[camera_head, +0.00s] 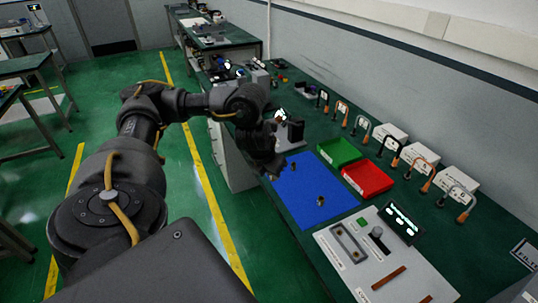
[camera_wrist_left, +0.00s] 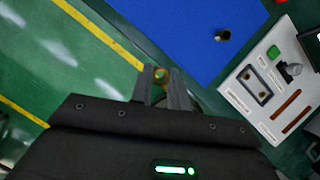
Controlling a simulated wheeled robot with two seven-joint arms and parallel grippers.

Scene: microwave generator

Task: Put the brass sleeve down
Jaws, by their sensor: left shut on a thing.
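My left gripper (camera_head: 276,170) hangs by the near left edge of the blue mat (camera_head: 298,205). In the left wrist view its fingertips (camera_wrist_left: 160,84) are shut on the brass sleeve (camera_wrist_left: 159,74), which shows as a small round brass end between them. In that view the sleeve appears against the green floor, just outside the mat's edge; its height is hard to tell. A small dark brass piece (camera_head: 320,201) stands on the mat, and it also shows in the left wrist view (camera_wrist_left: 222,36). My right gripper is not in view.
A green tray (camera_head: 357,151) and a red tray (camera_head: 387,180) lie beyond the mat. A white panel (camera_head: 335,262) with a slot and knob is at its right. Cables and white boxes line the wall. Much of the mat is bare.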

